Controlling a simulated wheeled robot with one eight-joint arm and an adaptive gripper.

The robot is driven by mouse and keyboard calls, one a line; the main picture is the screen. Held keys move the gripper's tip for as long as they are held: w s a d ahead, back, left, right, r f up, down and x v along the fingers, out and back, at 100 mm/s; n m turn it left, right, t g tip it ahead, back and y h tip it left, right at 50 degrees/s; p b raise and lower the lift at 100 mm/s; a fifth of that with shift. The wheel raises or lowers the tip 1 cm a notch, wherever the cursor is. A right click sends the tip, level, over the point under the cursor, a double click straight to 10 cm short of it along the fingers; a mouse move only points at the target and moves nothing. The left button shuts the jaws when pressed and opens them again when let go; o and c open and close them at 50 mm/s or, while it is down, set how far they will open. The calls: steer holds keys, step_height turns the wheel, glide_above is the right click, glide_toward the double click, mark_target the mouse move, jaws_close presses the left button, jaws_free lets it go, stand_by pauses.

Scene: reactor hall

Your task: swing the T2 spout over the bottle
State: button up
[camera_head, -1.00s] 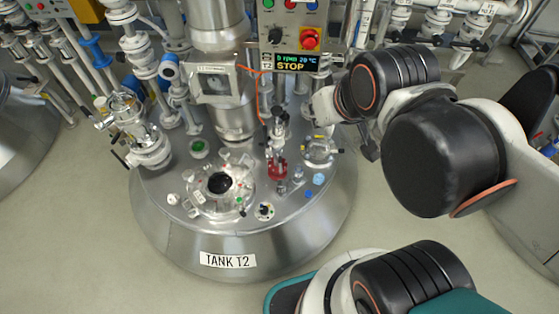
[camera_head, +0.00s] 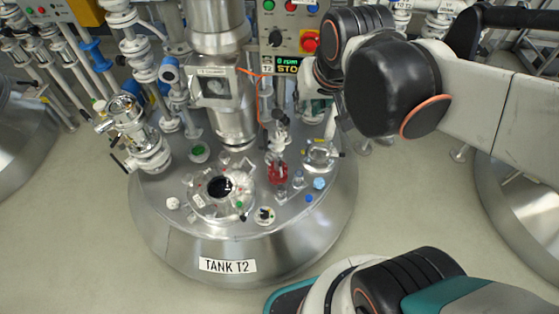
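Tank T2 (camera_head: 180,245) stands in the middle of the head view, with its name label on the front of its steel rim. Several fittings stand on its lid, among them a red one (camera_head: 278,172) right of the central open round port (camera_head: 222,187). A shiny metal valve fitting with a side handle (camera_head: 126,110) stands at the tank's left edge. I cannot tell which fitting is the spout, and I cannot make out a bottle for certain. My gripper (camera_head: 320,105) is small and partly hidden below my wrist, above the lid's back right; its fingers are unclear.
A control panel (camera_head: 284,40) with a red knob and a lit display stands behind the tank, partly covered by my arm. Pipes and valves (camera_head: 90,62) crowd the back left. Pale floor (camera_head: 75,235) is clear at the front left.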

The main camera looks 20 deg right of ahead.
steer(key=w+f+m+g+b, duration=0.1)
steer(key=w+f+m, duration=0.1)
steer(key=w+f, duration=0.35)
steer(key=m+g+b, duration=0.3)
steer(key=m+g, duration=0.2)
steer(key=m, duration=0.1)
glide_above(280, 162)
step_height(280, 162, down, 26)
steer(key=r, duration=0.1)
step_height(280, 162, down, 15)
steer(key=b, duration=0.5)
steer(key=shift+d, duration=0.1)
jaws_close()
